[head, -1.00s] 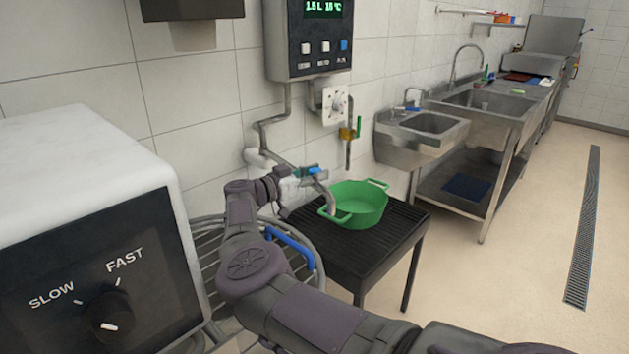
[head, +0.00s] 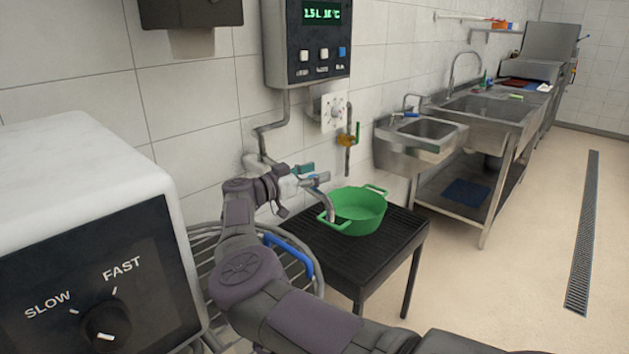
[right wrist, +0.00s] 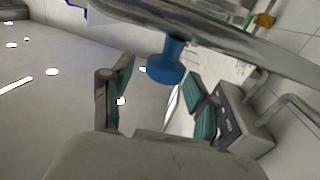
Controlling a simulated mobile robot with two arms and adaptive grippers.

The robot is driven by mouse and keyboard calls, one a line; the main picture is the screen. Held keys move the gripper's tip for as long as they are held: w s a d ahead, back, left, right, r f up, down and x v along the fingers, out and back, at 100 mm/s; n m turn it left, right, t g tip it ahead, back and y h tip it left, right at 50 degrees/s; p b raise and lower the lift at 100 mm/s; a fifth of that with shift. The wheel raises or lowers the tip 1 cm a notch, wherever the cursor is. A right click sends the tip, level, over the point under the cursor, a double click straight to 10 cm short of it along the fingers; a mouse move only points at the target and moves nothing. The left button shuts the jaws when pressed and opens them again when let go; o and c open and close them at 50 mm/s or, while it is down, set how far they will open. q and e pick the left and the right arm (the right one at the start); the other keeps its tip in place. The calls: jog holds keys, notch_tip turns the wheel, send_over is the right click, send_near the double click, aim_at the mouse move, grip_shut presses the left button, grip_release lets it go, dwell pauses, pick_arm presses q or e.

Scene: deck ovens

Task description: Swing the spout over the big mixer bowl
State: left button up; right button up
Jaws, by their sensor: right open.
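The metal spout (head: 330,207) comes off the wall pipework, and its downturned end stands over a green pot. In the head view the right gripper (head: 303,178) is beside the spout. The mixer's wire guard (head: 203,262) with a blue handle shows at lower left; the bowl is largely hidden. My left gripper is out of view.
The green pot (head: 357,211) stands on a black slatted stand (head: 388,245). The mixer housing (head: 75,185) fills the left side. The water meter box (head: 305,45) hangs on the wall above. Steel sinks (head: 420,143) stand to the right; the floor there is clear.

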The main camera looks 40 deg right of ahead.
notch_tip(320, 180, up, 8)
dwell(0.4)
